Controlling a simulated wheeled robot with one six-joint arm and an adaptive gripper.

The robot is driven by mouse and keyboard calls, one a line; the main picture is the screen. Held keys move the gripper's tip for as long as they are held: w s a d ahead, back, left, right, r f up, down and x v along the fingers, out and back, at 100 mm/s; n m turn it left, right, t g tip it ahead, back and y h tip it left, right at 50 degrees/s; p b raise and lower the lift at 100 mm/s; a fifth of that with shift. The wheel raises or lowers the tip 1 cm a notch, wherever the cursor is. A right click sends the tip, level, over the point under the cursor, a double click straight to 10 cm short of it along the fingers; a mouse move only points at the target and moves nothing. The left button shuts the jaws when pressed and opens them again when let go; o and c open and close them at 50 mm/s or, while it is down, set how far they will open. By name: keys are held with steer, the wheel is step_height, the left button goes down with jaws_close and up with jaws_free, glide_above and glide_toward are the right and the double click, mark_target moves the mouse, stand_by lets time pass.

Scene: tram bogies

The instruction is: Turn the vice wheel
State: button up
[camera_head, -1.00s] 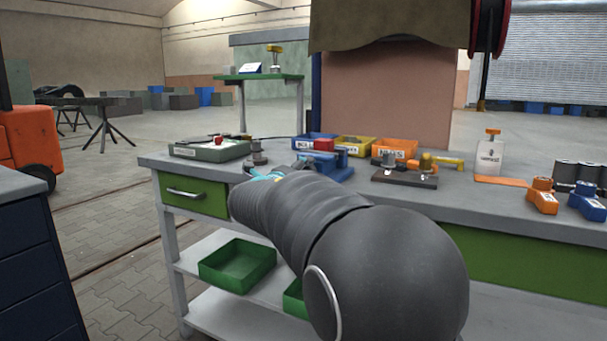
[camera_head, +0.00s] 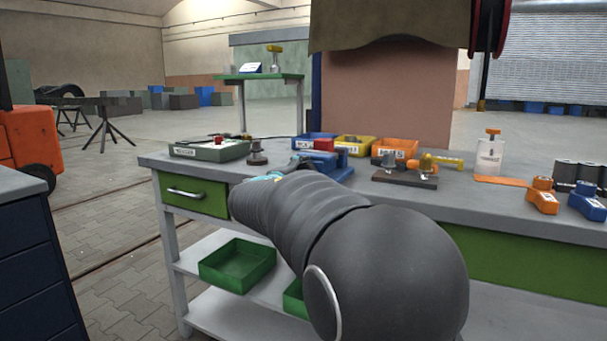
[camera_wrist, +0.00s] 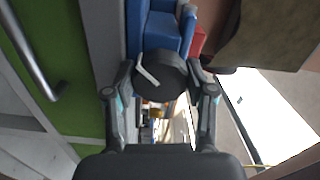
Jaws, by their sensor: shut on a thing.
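The blue vice (camera_head: 340,165) stands on the workbench, partly hidden behind my arm in the head view. It also shows at the top of the wrist view (camera_wrist: 165,28), with its wheel (camera_wrist: 165,82) in front. The wheel is a dark round disc with a pale bar across its face, tilted in the picture. My gripper (camera_wrist: 161,88) is shut on the wheel, one finger at each side of the rim. In the head view my arm hides the wheel and most of the gripper.
A red block (camera_head: 323,144) shows by the vice. A grey case (camera_head: 208,150) and a dark knobbed part (camera_head: 257,154) are to its left. Blue, yellow (camera_head: 353,143) and orange (camera_head: 395,148) bins stand behind. A green drawer (camera_head: 193,194) is below the bench top.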

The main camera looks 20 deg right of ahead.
steer(key=o, duration=1.2)
steer(key=shift+c, duration=0.2)
steer(key=v, duration=1.2)
